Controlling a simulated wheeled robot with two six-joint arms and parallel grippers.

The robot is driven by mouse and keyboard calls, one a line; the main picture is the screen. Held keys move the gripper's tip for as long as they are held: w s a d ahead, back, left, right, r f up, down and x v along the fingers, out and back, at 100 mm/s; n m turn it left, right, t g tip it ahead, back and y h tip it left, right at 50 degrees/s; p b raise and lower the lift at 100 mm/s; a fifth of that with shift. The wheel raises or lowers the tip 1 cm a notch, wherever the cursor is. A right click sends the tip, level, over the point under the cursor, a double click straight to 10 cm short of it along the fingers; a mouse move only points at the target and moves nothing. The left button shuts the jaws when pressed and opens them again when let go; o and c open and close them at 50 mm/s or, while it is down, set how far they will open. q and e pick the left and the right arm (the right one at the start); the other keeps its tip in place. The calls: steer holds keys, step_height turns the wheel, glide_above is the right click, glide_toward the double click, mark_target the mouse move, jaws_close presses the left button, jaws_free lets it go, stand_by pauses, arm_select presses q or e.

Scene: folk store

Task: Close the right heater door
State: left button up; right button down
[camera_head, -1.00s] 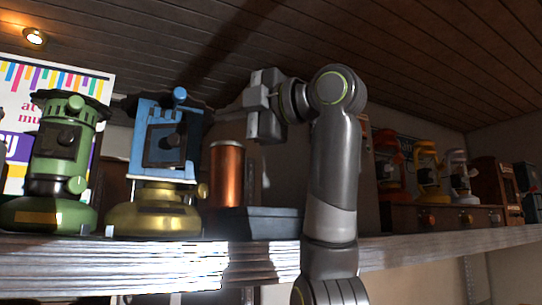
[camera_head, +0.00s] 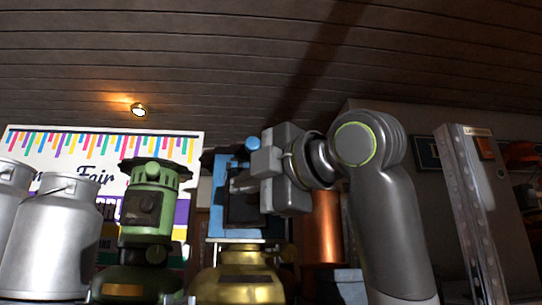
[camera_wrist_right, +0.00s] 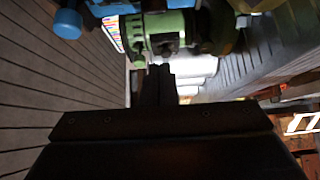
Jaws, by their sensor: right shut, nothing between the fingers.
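The right heater (camera_head: 219,195) is blue with a brass-coloured base (camera_head: 235,276). Its dark door panel (camera_head: 243,210) shows on the front, partly covered by my right gripper; I cannot tell how far open it stands. My right gripper (camera_head: 236,185) is shut and empty, its fingers pointing left across the upper part of the door. I cannot tell if they touch it. In the right wrist view the shut fingers (camera_wrist_right: 158,84) point toward the green heater (camera_wrist_right: 168,30), and a blue part (camera_wrist_right: 62,22) shows at upper left. My left gripper is not in view.
The green heater (camera_head: 152,215) stands just left of the blue one. Metal milk cans (camera_head: 50,240) stand at the far left. A copper cylinder (camera_head: 327,225) stands behind my right arm. A poster (camera_head: 85,150) is behind.

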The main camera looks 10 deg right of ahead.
mark_target(243, 215)
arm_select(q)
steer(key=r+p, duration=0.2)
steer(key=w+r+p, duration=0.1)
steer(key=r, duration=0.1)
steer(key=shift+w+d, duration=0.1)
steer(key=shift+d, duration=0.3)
arm_select(e)
steer(key=w, duration=0.1)
steer(key=w+d, duration=0.1)
steer(key=w, duration=0.2)
steer(key=shift+w+d, duration=0.3)
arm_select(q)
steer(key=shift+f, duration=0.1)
arm_select(e)
steer(key=shift+a, duration=0.15)
steer(key=shift+s, duration=0.1)
